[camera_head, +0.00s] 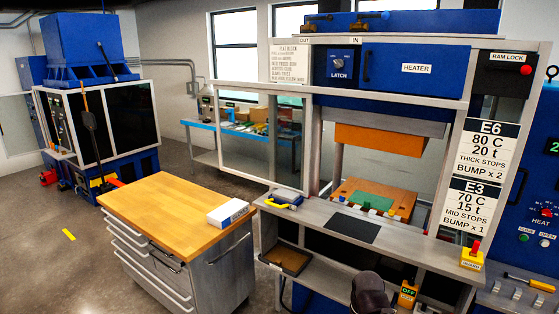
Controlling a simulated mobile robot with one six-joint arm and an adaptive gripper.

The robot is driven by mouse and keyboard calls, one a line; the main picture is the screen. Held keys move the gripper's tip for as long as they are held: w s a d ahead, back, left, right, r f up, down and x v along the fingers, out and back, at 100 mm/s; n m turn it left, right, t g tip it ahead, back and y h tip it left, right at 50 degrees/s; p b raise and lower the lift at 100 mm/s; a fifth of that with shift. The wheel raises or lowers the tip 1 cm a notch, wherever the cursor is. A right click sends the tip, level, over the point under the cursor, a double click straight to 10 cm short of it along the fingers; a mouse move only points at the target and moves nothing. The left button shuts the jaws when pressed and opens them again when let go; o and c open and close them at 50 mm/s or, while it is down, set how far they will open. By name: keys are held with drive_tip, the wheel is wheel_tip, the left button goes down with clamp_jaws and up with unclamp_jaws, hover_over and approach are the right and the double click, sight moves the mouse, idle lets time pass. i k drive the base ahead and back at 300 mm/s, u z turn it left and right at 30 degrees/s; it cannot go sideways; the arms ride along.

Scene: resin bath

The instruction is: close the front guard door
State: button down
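The front guard door appears to be the clear panel in a grey metal frame (273,140) at the press's left side, reaching out past the left upright over the area behind the wooden-topped cabinet. The press opening to its right is uncovered. Inside it I see an orange upper block (380,139) and a lower orange plate (350,194) with a green sheet (371,200). A dark rounded part, probably my gripper (370,294), shows at the bottom edge in front of the press. Its fingers cannot be made out, and it is apart from the door.
A yellow box with a red top, labelled GUARD (472,254), stands at the right end of the press's grey shelf (418,243). A yellow-and-blue tool (284,200) lies at its left end. A wooden-topped drawer cabinet (165,205) stands front left. Floor is free farther left.

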sight(305, 193)
drive_tip(key=u, duration=0.15)
drive_tip(key=i, duration=1.2)
drive_tip(key=z, duration=0.4)
